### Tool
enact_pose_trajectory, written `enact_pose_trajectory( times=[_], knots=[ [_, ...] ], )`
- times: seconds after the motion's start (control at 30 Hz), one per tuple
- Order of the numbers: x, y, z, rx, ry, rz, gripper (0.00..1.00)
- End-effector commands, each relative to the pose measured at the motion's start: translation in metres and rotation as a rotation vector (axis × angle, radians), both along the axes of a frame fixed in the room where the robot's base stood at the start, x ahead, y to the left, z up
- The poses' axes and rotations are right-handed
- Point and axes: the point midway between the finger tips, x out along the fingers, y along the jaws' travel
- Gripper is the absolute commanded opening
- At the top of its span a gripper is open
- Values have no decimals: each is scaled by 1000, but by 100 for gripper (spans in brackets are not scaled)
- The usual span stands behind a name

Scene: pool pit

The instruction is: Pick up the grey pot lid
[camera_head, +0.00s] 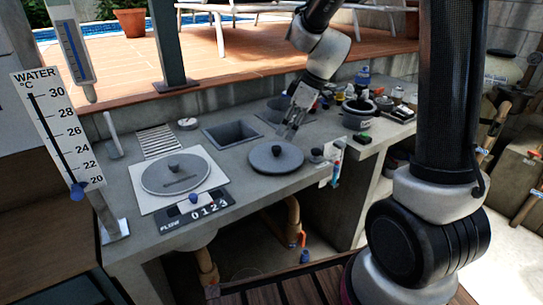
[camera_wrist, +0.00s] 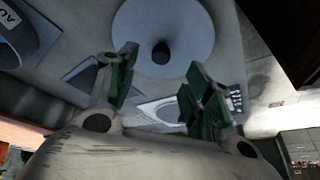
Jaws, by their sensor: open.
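The grey pot lid (camera_head: 276,157) is a round flat disc with a dark knob on top. It lies flat on the grey counter (camera_head: 232,177), right of the middle. My gripper (camera_head: 287,133) is just above and behind the lid in the head view, pointing down at a slant. In the wrist view the lid (camera_wrist: 185,22) fills the top middle, its dark knob toward me. There my gripper (camera_wrist: 162,82) shows two green-padded fingers spread apart with nothing between them. The knob appears just beyond the fingertips; I see no contact.
A similar round grey cover (camera_head: 160,181) with a knob sits on a white square plate to the left. A counter display (camera_head: 206,209) is in front of it. A sunken basin (camera_head: 230,133) lies behind. A dark pot (camera_head: 358,114) and small items crowd the right.

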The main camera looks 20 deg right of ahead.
Motion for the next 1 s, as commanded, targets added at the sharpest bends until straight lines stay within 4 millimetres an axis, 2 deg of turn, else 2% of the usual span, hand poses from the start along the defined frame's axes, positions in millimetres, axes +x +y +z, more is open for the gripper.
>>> enact_pose_trajectory(
  times=[0.17,0.6,0.9,0.93,1.0],
  knots=[
    [2,3,-10,-15,-26,70,51],
    [12,27,-65,-16,-25,68,51],
    [13,29,-71,-16,-27,68,51],
    [13,29,-71,-16,-27,68,49],
    [13,29,-71,-16,-27,68,36]
  ],
)
